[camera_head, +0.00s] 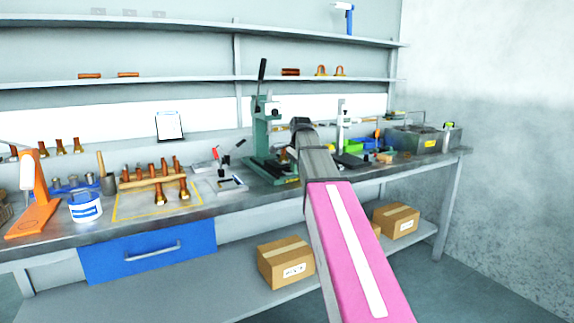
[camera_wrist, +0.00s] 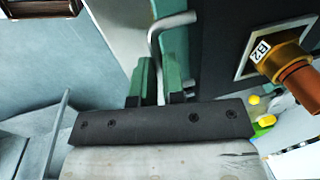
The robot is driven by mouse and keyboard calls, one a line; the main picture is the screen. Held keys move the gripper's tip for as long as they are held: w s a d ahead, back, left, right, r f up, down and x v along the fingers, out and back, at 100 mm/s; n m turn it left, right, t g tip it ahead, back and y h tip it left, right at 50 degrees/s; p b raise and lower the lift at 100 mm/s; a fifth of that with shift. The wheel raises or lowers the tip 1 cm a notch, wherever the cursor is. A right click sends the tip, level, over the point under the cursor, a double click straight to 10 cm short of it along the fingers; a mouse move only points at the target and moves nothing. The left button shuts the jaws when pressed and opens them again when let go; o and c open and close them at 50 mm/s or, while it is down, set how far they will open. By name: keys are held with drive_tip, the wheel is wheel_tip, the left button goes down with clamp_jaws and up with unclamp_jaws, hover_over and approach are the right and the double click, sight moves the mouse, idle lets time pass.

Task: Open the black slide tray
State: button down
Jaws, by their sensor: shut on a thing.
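The black slide tray (camera_wrist: 215,60) fills the upper right middle of the wrist view as a dark flat surface. Its bent grey metal handle (camera_wrist: 154,45) runs down between the two green fingers of my gripper (camera_wrist: 160,78). My gripper is shut on this handle. A copper and brass part (camera_wrist: 285,62) stands on the tray in a pale square beside a label reading B2. In the head view my arm reaches over the bench and hides my gripper and the handle.
The workbench (camera_head: 255,202) holds a green press (camera_head: 262,140) left of my arm and a grey bin (camera_head: 425,138) at right. Copper parts stand at left near a white tub (camera_head: 85,207). A blue drawer (camera_head: 150,252) is below. Cardboard boxes (camera_head: 286,262) sit on the lower shelf.

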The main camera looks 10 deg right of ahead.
drive_tip(key=shift+s+d, duration=0.15)
drive_tip(key=shift+s, duration=0.45)
drive_tip(key=c, duration=1.2)
unclamp_jaws()
wheel_tip(320, 180, up, 11)
drive_tip(key=s, duration=0.1)
drive_tip(key=shift+s+d+f, duration=0.15)
drive_tip(key=shift+s+d, duration=0.15)
drive_tip(key=shift+s, duration=0.05)
drive_tip(key=shift+s, duration=0.1)
